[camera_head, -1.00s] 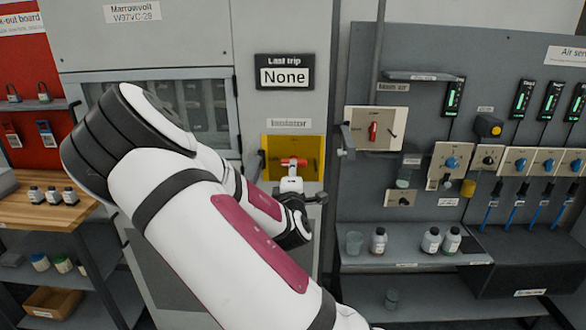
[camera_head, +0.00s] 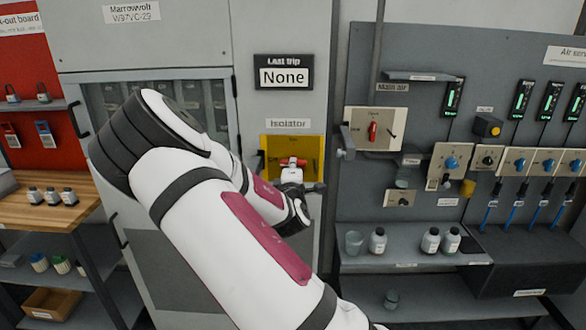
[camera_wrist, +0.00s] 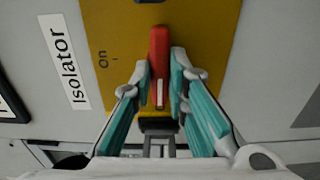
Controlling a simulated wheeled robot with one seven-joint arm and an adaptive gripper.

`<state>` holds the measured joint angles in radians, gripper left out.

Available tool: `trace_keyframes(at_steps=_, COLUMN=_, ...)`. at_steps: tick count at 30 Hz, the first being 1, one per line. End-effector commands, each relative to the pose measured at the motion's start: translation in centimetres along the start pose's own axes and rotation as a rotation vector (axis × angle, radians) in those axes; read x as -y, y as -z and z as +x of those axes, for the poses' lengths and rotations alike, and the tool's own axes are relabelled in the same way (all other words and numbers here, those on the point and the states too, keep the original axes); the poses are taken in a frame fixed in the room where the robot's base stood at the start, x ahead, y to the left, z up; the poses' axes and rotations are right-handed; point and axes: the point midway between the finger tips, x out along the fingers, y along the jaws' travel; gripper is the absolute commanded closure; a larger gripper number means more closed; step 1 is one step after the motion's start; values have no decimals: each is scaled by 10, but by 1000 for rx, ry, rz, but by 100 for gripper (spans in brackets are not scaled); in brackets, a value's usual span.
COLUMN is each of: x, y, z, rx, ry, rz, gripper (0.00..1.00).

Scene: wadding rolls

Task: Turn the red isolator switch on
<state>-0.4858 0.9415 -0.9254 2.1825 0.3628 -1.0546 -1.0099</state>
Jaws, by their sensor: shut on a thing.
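The red isolator switch handle (camera_head: 293,161) sits on a yellow plate (camera_head: 314,153) under the "Isolator" label (camera_head: 288,124) on the grey cabinet. In the wrist view the red handle (camera_wrist: 159,62) lies between the two teal-padded fingers of my gripper (camera_wrist: 160,82), which is shut on it. A white mark shows near the handle's lower end there. The "On" mark (camera_wrist: 102,60) is printed on the plate to the left of the handle, and the handle does not point at it. In the head view my gripper (camera_head: 292,174) partly covers the plate.
A second red switch (camera_head: 373,131) on a pale plate is on the panel to the right, near the "Main air" label. Blue valves and bottles on a shelf (camera_head: 415,235) stand further right. A wooden bench (camera_head: 35,215) with small bottles stands at left.

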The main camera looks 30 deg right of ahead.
Motion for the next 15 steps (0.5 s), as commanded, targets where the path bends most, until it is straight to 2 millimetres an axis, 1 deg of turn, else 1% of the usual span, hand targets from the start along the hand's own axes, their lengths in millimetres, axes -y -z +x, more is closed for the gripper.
trace_keyframes(at_steps=8, x=0, y=0, z=0, rx=1, ry=1, rz=43, gripper=100)
trace_keyframes(at_steps=15, x=-1, y=-1, z=0, rx=1, ry=0, rz=186, gripper=100)
